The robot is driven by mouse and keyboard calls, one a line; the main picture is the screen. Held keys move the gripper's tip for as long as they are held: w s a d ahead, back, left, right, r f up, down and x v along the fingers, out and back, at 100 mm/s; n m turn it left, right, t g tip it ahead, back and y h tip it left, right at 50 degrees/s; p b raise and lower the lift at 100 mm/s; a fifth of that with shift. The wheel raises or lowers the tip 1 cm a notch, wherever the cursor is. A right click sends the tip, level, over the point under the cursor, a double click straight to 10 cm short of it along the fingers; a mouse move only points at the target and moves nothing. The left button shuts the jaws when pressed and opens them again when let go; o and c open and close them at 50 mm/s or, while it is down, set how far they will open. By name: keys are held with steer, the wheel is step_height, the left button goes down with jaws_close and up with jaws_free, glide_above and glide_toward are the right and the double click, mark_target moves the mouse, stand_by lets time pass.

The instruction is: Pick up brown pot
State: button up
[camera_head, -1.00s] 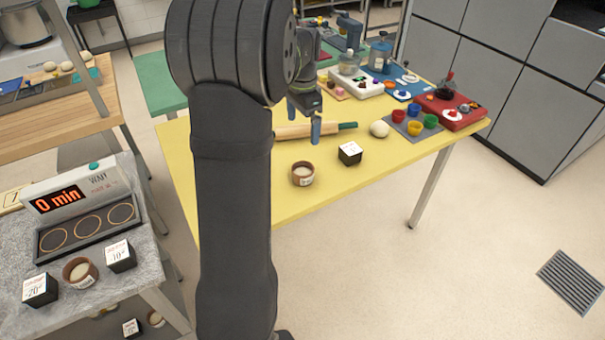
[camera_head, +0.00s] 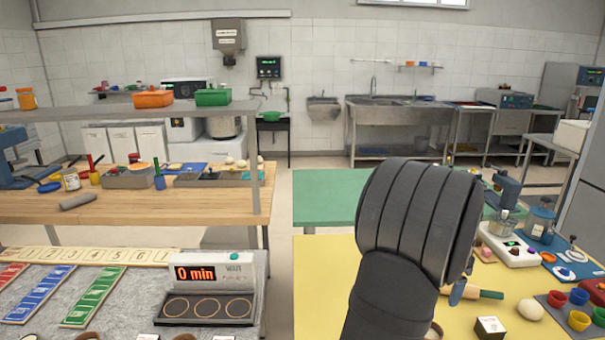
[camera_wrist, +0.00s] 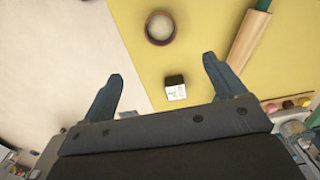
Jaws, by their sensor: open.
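A round brown pot (camera_wrist: 160,42) with a pale filling stands on the yellow table, at the top middle of the wrist view. In the head view only an edge of this pot (camera_head: 437,329) shows beside my arm, which hides the rest. My gripper (camera_wrist: 162,68) is open and empty, its two blue-grey fingers spread. In the wrist picture the pot appears beyond the fingertips, not between them. In the head view my arm hides most of the gripper.
A small black cube with a white top (camera_wrist: 175,88) stands near the pot. A rolling pin (camera_wrist: 247,42) lies to its right. A dough ball (camera_head: 530,309) and coloured cups (camera_head: 579,320) are further right on the table. A timer reading 0 min (camera_head: 210,272) stands on the left counter.

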steer(key=s+a+f+n+t+h, duration=0.3)
steer(key=s+a+f+n+h, duration=0.15)
steer(key=a+n, duration=0.25)
steer(key=shift+h, duration=0.25)
steer(key=x, duration=1.1)
steer(key=shift+d, duration=0.15)
steer(key=shift+w+x, duration=0.15)
steer(key=shift+x, duration=1.05)
steer(key=shift+w+x, duration=0.15)
steer(key=shift+x, duration=1.1)
steer(key=shift+d+r, duration=0.1)
steer(key=shift+r, duration=0.1)
steer(key=shift+c, duration=0.2)
steer(key=c, duration=1.1)
steer(key=shift+c, duration=0.2)
